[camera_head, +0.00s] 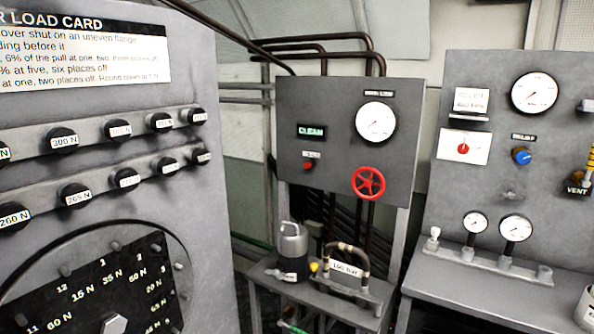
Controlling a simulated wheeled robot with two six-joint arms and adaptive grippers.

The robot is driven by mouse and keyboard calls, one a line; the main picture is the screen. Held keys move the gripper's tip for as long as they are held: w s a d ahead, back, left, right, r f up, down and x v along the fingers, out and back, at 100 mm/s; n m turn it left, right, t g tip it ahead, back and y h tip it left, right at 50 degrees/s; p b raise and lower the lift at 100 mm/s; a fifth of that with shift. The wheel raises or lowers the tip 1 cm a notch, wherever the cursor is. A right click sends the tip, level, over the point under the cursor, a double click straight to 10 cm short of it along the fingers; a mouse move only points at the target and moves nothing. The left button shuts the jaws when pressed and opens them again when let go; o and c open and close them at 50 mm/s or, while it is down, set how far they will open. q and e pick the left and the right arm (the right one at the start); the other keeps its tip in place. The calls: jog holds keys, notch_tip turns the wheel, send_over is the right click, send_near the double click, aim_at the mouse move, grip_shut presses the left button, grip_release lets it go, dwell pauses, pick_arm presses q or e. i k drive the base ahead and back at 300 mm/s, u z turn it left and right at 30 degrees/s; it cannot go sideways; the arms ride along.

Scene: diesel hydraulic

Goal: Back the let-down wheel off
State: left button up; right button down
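A red spoked handwheel (368,183) is mounted low on the grey centre panel (333,103). It is the only handwheel in view, and I see no readable name beside it. A white round gauge (375,122) sits above it; its reading is too small to tell. Neither of my grippers is in view, and nothing touches the wheel.
A load-card cabinet (214,75) with labelled black knobs fills the left. A low bench (262,275) below the wheel holds a grey canister (292,250) and a handled block (345,272). A gauge panel (462,200) with a blue knob (521,156) stands at right.

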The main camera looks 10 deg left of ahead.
aim_at(368, 183)
jog(key=i, duration=1)
jog(key=z, duration=0.7)
